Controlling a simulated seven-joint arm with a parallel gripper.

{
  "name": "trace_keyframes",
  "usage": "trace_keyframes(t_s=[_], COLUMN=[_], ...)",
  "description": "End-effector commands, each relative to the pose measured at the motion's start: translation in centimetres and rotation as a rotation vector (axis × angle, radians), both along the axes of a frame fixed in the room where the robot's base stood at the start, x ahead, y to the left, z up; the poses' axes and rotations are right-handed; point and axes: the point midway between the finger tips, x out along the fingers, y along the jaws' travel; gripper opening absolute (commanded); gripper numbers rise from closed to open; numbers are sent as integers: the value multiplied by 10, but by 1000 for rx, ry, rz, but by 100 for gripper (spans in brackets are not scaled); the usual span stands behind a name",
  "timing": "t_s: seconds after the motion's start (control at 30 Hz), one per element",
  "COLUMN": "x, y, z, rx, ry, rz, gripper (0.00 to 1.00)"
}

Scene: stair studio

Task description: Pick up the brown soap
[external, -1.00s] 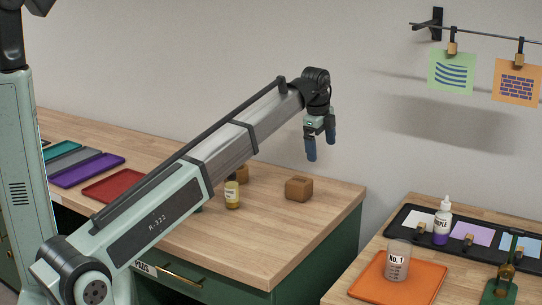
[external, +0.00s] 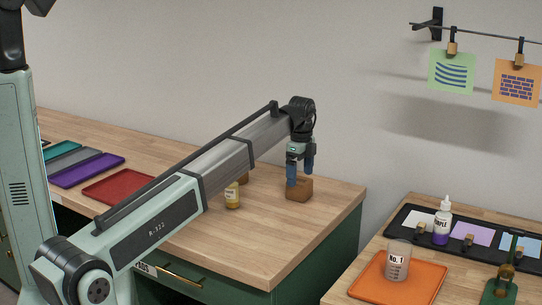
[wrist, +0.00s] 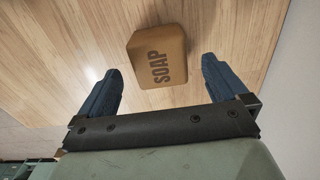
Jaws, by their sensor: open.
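The brown soap (external: 299,191) is a block near the right end of the wooden bench, below my gripper. In the wrist view the brown soap (wrist: 157,57) lies on the wood with the word SOAP on its face, between and slightly ahead of the fingertips. My gripper (external: 300,175) is open and empty, pointing down with its blue fingers just above or beside the soap. In the wrist view my gripper (wrist: 162,72) shows one blue finger on each side of the soap, with gaps on both sides. In the external view one finger hides part of the soap.
Coloured trays, including a red one (external: 118,188), lie further left. A separate bench at right holds an orange tray (external: 385,289) and a cup (external: 397,262).

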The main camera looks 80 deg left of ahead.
Motion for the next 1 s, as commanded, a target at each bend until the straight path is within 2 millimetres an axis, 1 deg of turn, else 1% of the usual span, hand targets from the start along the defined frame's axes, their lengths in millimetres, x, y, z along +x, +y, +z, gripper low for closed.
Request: trace_keyframes(t_s=[0.17, 0.27, 0.5, 0.6, 0.83, 0.87, 1.0], x=[0, -1, -1, -1, -1, -1, -1], y=[0, 0, 0, 0, 1, 1, 1], z=[-6, -14, -45, -53, -54, -54, -54], rx=[0, -1, -1, 0, 1, 1, 1], ry=[0, 1, 1, 0, -1, -1, -1], rz=[0, 0, 0, 0, 0, 0, 0], gripper=[100, 100, 100, 100, 100, 98, 85])
